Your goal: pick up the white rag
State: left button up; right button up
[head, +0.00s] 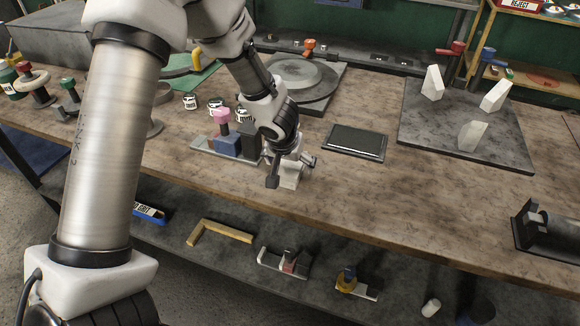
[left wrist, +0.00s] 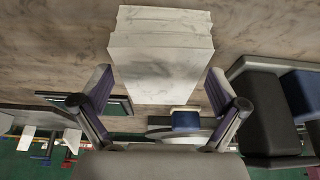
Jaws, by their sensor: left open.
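The white rag (head: 290,179) looks like a folded, pale block with grey marbling. It rests on the workbench near its front edge, partly hidden by my left gripper (head: 291,168) in the head view. My left gripper is open right at the rag, one finger on each side of it. In the left wrist view, the rag (left wrist: 160,50) fills the upper middle, and its near end lies between the fingertips of my left gripper (left wrist: 158,82). Whether the fingers touch the rag cannot be told. My right gripper is not in view.
A fixture with a blue block and pink knob (head: 222,122) stands close left of the gripper. A round plate (head: 284,73) is behind. A dark flat tray (head: 356,141) lies right. A grey slab (head: 420,130) holds three white pieces. Bare bench lies between tray and front edge.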

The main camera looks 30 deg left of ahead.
pick_arm(q)
jog(key=shift+f, duration=0.15)
jog(key=shift+f+b, duration=0.1)
jog(key=shift+b, duration=0.35)
jog(key=c, duration=1.2)
